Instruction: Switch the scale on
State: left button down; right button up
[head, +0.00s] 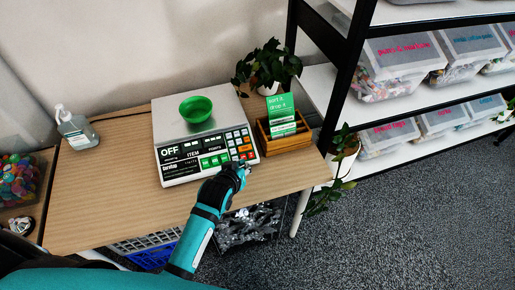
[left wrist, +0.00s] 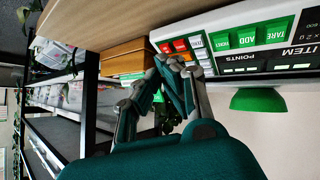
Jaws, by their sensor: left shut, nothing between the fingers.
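The white scale (head: 179,177) stands on the wooden table, with a green bowl (head: 196,109) on its pan. Its display at the left reads OFF. A keypad with orange, red and white keys (head: 240,144) is at its right front, beside green buttons (head: 214,160). My left gripper (head: 243,166) is shut and empty at the front right of the keypad, close to the lower keys. In the left wrist view the scale (left wrist: 226,22) is upside down, and the shut fingertips (left wrist: 168,60) are near the red and orange keys (left wrist: 180,45). I cannot tell whether they touch. My right gripper is not in view.
A wooden box (head: 284,141) with a green card (head: 281,112) stands right of the scale, a potted plant (head: 268,68) behind it. A sanitizer bottle (head: 76,129) is at the left back. Shelves with clear bins (head: 401,62) stand at the right. The table (head: 100,195) is clear left of the scale.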

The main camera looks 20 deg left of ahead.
pick_arm(q)
jog(key=w+d+r+n+t, duration=0.1)
jog(key=w+r+t, duration=0.1)
jog(key=w+r, duration=0.3)
jog(key=shift+w+d, duration=0.3)
jog(key=shift+w, duration=0.3)
jog(key=shift+f, duration=0.15)
jog(key=b, duration=0.8)
send_over(250, 157)
jog(key=f, duration=0.7)
jog(key=shift+s+d+f, duration=0.1)
jog(key=shift+s+d, duration=0.3)
jog(key=shift+w+a+f, duration=0.15)
jog(key=shift+w+f, duration=0.05)
jog(key=shift+f, duration=0.15)
jog(key=shift+w+a+f, duration=0.1)
jog(key=shift+w+f, duration=0.05)
jog(key=shift+f, duration=0.2)
jog(key=shift+w+a+f, duration=0.1)
jog(key=shift+f, duration=0.3)
jog(key=shift+r, duration=0.1)
jog(key=shift+s+d+r+p, duration=0.2)
jog(key=shift+s+r+p, duration=0.1)
jog(key=shift+r+p, duration=0.45)
